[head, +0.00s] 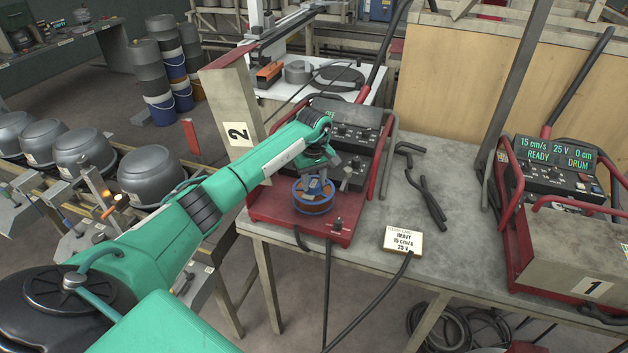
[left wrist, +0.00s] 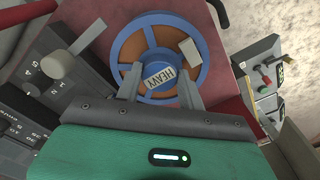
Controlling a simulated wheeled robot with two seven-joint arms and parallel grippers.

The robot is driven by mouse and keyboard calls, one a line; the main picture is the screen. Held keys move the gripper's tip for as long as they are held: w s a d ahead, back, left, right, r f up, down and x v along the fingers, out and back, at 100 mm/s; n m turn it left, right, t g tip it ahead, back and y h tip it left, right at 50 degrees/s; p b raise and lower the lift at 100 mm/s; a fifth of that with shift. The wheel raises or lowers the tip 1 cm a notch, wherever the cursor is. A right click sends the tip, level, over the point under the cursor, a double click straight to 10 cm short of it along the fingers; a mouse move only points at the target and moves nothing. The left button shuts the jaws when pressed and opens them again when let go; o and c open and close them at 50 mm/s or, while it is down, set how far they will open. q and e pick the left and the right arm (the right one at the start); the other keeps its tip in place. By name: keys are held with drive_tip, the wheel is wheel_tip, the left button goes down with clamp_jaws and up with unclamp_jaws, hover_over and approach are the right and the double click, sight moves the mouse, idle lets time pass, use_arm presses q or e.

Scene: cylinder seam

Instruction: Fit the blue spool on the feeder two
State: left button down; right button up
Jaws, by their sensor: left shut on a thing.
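The blue spool (head: 313,196), wound with copper-coloured wire, is at the front of feeder two (head: 262,207), over its red base. My left gripper (head: 317,182) reaches down from above and is shut on the spool's blue hub. The left wrist view shows the spool (left wrist: 127,47) face on, with a HEAVY label, and the two fingers of the gripper (left wrist: 160,88) at the hub. I cannot tell whether the spool touches the base or sits on a spindle, as its underside is hidden. My right gripper is not in view.
Feeder one (head: 560,185) stands at the right, its display reading READY and DRUM. A card (head: 403,242) reading HEAVY, 15 cm/s, 25 V lies on the grey table (head: 455,185). Black tools (head: 428,195) lie between the feeders. A plate marked 2 (head: 238,134) stands left of feeder two.

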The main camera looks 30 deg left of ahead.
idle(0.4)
use_arm(q)
drive_tip(key=c, duration=0.8)
unclamp_jaws()
drive_tip(key=shift+s+f, duration=0.1)
drive_tip(key=shift+f, duration=0.05)
drive_tip(key=shift+r+b, duration=0.35)
drive_tip(key=shift+b, duration=0.05)
wheel_tip(320, 180, up, 14)
drive_tip(key=b, duration=0.5)
drive_tip(key=shift+f, duration=0.25)
